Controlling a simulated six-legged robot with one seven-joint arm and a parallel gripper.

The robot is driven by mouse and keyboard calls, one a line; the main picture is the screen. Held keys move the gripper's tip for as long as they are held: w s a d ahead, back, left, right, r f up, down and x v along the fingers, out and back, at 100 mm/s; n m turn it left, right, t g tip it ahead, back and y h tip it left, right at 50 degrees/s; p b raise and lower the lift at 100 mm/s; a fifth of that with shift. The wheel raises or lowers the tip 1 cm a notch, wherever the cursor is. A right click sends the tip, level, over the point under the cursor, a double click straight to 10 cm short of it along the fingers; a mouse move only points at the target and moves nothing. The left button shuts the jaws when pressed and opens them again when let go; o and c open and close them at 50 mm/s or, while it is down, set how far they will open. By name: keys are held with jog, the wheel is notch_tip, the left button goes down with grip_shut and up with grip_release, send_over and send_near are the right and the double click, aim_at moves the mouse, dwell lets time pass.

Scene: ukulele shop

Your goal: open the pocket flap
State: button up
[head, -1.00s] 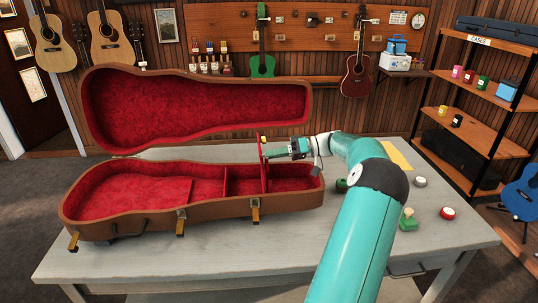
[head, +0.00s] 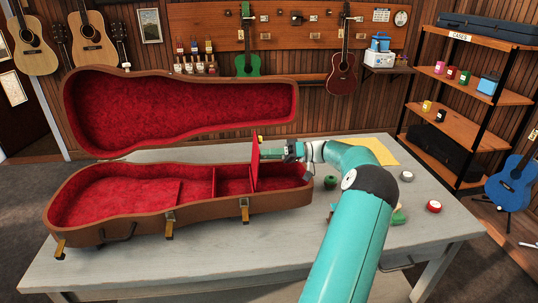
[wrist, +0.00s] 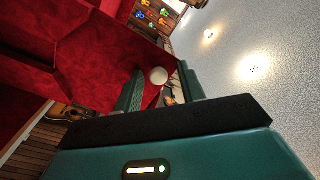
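The brown guitar case (head: 130,228) lies open on the table, lined in red, with its lid raised behind. Near its right end the red pocket flap (head: 255,170) stands up, lifted off the compartment, with its face partly toward me. My gripper (head: 264,149) is beside the flap's upper part, on its right. In the wrist view my gripper's two fingers (wrist: 160,88) are apart. A pale round knob (wrist: 158,75) shows between the fingertips, with gaps on both sides. Red surfaces fill the left of that view; the exact contact with the flap is unclear.
A green round object (head: 331,182) sits close to the case's right end. My arm crosses the table's right half. The table's front left is bare.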

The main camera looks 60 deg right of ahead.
jog(key=shift+d, duration=0.1)
jog(key=v, duration=1.3)
jog(key=shift+s+d, duration=0.25)
jog(key=shift+s, duration=0.05)
jog(key=shift+f, duration=0.1)
